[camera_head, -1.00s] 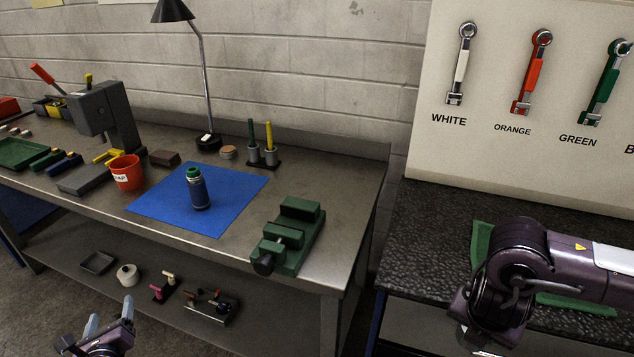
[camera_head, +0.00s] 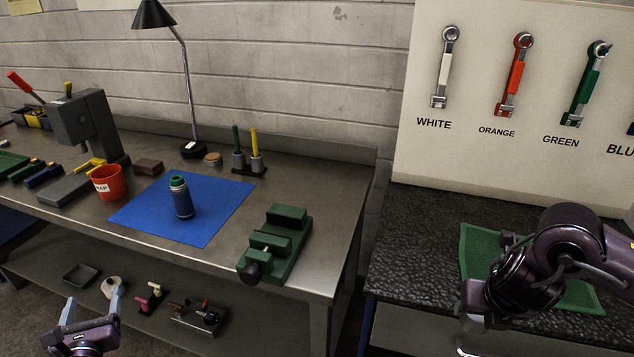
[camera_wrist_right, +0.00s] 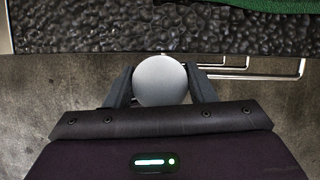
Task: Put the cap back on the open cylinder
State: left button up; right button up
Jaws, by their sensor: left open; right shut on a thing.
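The cylinder (camera_head: 182,198) stands upright on the blue mat (camera_head: 222,198); it is dark blue-grey with a green top end. My left gripper (camera_head: 92,302) is open and empty, low in front of the bench, apart from the cylinder. My right gripper (camera_wrist_right: 161,84) is shut on a round, pale grey thing (camera_wrist_right: 161,80), seen end-on between its fingers in the right wrist view; I cannot tell for sure that it is the cap. In the head view my right arm's wrist is at the lower right, and its fingers are cut off or hidden.
A green vise (camera_head: 276,245) stands on the bench's right front. A red bin (camera_head: 109,184), a grey press (camera_head: 88,125), a lamp (camera_head: 190,90) and pen holders (camera_head: 247,160) surround the mat. The dark right-hand counter (camera_head: 415,240) carries a green mat (camera_head: 480,250) under a wrench board (camera_head: 500,160).

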aim_at(181, 197)
jog(key=i+l, duration=0.2)
jog(key=i, duration=0.25)
jog(key=i+l, duration=0.2)
jog(key=i, duration=0.25)
